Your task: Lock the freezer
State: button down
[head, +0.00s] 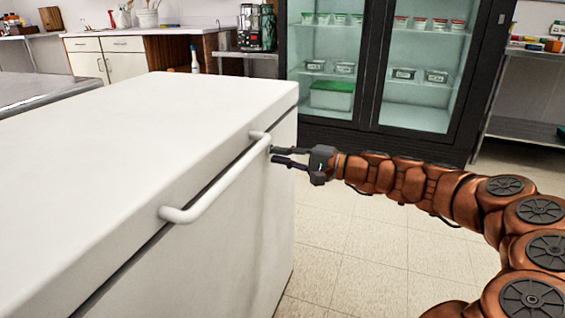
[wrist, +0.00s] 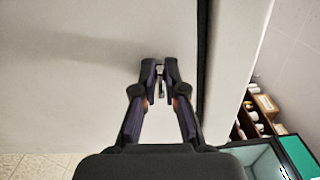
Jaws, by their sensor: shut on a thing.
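The freezer (head: 130,150) is a white chest with its lid down and a white bar handle (head: 215,190) on its front. A dark seam (wrist: 203,60) runs between lid and body in the wrist view. My gripper (head: 273,156) is at the freezer's front face, just below the far end of the handle. In the wrist view its fingertips (wrist: 160,70) are closed on a small metal piece (wrist: 160,86) that looks like a key at the face. The fingers hide most of it, and I cannot tell how far it is turned or inserted.
A black glass-door cooler (head: 460,100) with lidded containers stands behind. A metal shelf (head: 530,130) is at the right, and a counter with a coffee machine (head: 257,27) is at the back. The tiled floor (head: 365,240) in front of the freezer is clear apart from my arm.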

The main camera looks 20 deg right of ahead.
jog(key=shift+f+n+b, duration=0.2)
jog(key=shift+n+b, duration=0.2)
jog(key=shift+n, duration=0.2)
jog(key=c, duration=1.2)
grip_release()
jog(key=shift+c, duration=0.2)
jog(key=v, duration=1.2)
